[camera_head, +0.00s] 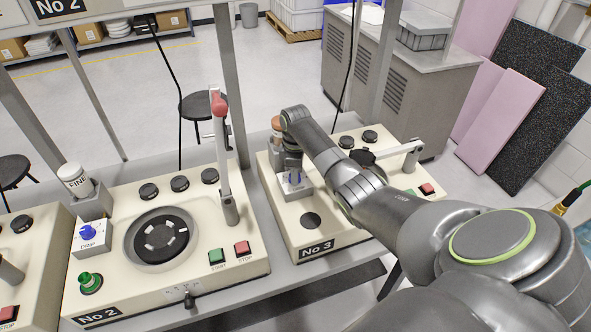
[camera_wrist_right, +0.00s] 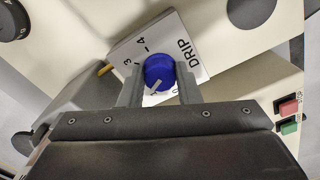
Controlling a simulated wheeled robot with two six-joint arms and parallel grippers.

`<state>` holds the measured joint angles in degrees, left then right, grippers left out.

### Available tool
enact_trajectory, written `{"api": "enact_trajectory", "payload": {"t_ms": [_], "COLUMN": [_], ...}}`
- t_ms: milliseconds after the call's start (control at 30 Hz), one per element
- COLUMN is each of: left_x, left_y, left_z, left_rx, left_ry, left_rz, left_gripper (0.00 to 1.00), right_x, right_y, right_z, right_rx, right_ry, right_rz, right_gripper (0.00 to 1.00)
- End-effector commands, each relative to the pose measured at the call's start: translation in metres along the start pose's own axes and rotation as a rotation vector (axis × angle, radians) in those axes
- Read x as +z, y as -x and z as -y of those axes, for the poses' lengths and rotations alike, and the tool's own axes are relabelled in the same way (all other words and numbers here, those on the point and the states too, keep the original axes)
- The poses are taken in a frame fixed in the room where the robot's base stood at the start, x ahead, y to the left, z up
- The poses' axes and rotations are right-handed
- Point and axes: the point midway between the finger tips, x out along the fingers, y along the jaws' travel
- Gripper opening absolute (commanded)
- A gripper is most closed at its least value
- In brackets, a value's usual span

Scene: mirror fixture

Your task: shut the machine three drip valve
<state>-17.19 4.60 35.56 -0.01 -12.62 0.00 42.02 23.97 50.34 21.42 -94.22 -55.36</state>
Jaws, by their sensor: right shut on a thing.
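The drip valve of machine three is a round blue knob with a pale pointer line. It shows in the right wrist view (camera_wrist_right: 158,73), on a pale plate (camera_wrist_right: 190,45) marked DRIP with numbers. My right gripper (camera_wrist_right: 160,88) has one finger on each side of the knob and is shut on it. In the head view my right gripper (camera_head: 294,176) points down at the drip block of the No 3 machine (camera_head: 318,250), and little blue shows between its fingers. The pointer line slants toward the lower left in the wrist view. My left gripper is not in view.
The No 2 machine (camera_head: 235,262) stands to the left, with its own blue drip knob (camera_head: 87,232) and an upright arm with a red grip (camera_head: 219,104). Machine three's green and red buttons (camera_head: 427,189) are partly behind my right arm. A metal post (camera_head: 232,85) rises between the machines.

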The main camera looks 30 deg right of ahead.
Motion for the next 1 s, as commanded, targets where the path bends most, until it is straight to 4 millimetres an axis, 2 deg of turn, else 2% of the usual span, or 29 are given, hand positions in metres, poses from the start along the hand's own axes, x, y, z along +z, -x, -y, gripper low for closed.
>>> {"api": "enact_trajectory", "payload": {"t_ms": [400, 1000], "left_x": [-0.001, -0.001], "left_y": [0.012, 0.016], "left_z": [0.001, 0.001], "left_rx": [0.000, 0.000], "left_ry": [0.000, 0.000], "left_rz": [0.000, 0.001], "left_gripper": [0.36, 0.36], "right_x": [-0.001, -0.002], "right_y": [0.002, 0.001], "right_z": [-0.001, -0.002], "right_rx": [0.001, 0.003], "right_ry": [0.395, 0.932], "right_rz": [-0.002, -0.003], "right_gripper": [0.07, 0.07]}}
